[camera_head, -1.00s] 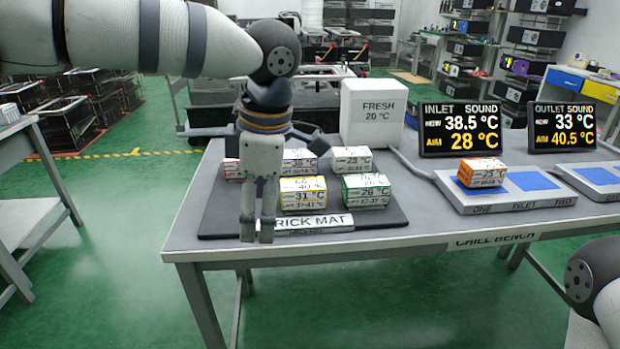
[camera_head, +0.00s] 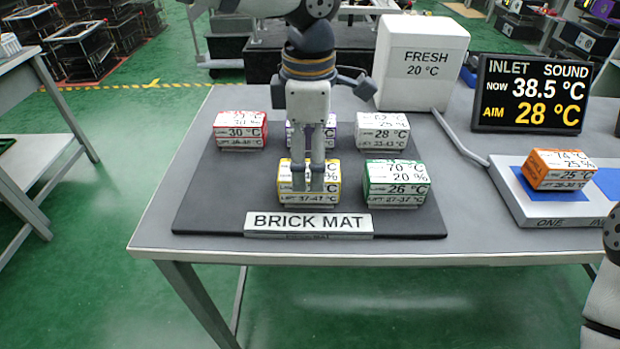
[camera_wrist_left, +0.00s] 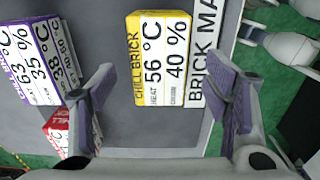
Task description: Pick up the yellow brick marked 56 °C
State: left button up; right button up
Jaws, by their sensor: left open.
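The yellow brick (camera_head: 287,186) sits in the front row of the dark brick mat, behind the BRICK MAT sign. In the left wrist view the yellow brick (camera_wrist_left: 163,62) shows "56 °C" and "40 %" on its face. My left gripper (camera_head: 316,184) points down over the yellow brick and covers part of it in the head view. In the left wrist view my left gripper (camera_wrist_left: 165,95) is open, with its two fingers apart and the yellow brick between and beyond them. Nothing is held. I cannot tell the exact gap above the brick. My right gripper is not in view.
On the mat (camera_head: 215,205) stand a red brick (camera_head: 240,131), a purple brick (camera_head: 297,134), a white brick (camera_head: 383,132) and a green brick (camera_head: 396,184), close around the yellow one. An orange brick (camera_head: 560,169) sits on the inlet pad (camera_head: 507,178). A FRESH box (camera_head: 421,60) stands behind.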

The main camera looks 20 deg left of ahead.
aim_at(309, 169)
pick_arm(q)
jog(key=shift+f, duration=1.5)
jog(key=shift+f, duration=0.2)
jog(key=c, duration=1.5)
